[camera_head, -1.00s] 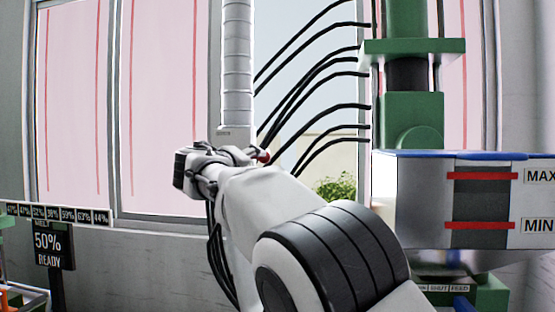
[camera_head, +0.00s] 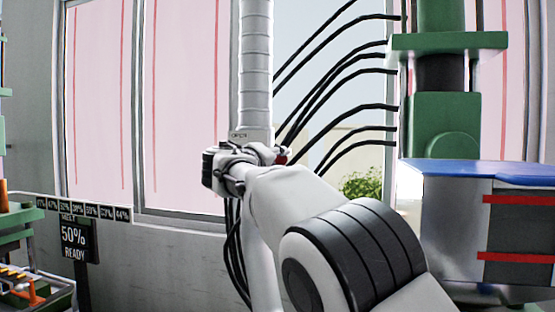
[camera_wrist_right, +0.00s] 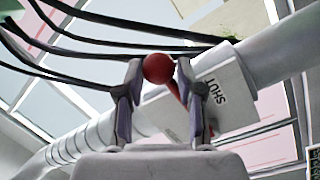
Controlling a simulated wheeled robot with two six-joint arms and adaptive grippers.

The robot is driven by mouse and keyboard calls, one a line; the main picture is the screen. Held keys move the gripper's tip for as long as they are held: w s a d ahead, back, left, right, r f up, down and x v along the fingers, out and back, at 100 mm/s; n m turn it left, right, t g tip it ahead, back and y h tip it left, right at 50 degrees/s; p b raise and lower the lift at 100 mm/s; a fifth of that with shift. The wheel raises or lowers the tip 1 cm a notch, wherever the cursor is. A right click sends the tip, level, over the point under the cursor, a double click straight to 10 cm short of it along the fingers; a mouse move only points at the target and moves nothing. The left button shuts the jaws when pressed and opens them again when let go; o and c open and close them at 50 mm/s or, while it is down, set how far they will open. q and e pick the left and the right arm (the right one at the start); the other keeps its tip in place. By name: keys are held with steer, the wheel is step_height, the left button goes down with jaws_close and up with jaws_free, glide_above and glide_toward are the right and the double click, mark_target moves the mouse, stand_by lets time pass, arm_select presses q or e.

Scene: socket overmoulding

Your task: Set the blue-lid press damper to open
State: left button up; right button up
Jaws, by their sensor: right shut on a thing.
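The damper is on a white ribbed duct (camera_head: 255,70) that stands upright before the window in the head view. Its red ball knob (camera_head: 283,157) shows just right of my right wrist; in the right wrist view the knob (camera_wrist_right: 158,68) is on a short red lever. My right gripper (camera_wrist_right: 159,82) has a finger on each side of the knob and is shut on it. A white plate (camera_wrist_right: 222,90) beside the lever reads SHUT. The blue-lid press (camera_head: 500,170) is at the right of the head view. My left gripper is out of view.
Several black hoses (camera_head: 340,70) run between the duct area and the green press column (camera_head: 445,115). A display (camera_head: 74,238) reading 50% READY stands at lower left. My right arm hides the lower duct.

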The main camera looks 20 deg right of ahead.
steer(key=shift+w+d, duration=0.1)
steer(key=shift+d, duration=0.4)
jaws_close()
steer(key=shift+w+a+r+n+p, duration=0.1)
steer(key=shift+r+n+p, duration=0.7)
steer(key=shift+r, duration=0.25)
steer(key=r+n, duration=0.1)
steer(key=r+n+p, duration=0.2)
steer(key=shift+w+a+t+h, duration=0.25)
steer(key=shift+a+t+h, duration=0.05)
steer(key=shift+a, duration=0.05)
steer(key=shift+w+a+r+n+t+p, duration=0.15)
steer(key=shift+w+a+r+n+p, duration=0.1)
steer(key=shift+r+n+p, duration=0.3)
steer(key=shift+w+a+r+n+t+p, duration=0.15)
steer(key=shift+a+r+n+p, duration=0.15)
steer(key=shift+n+p, duration=0.4)
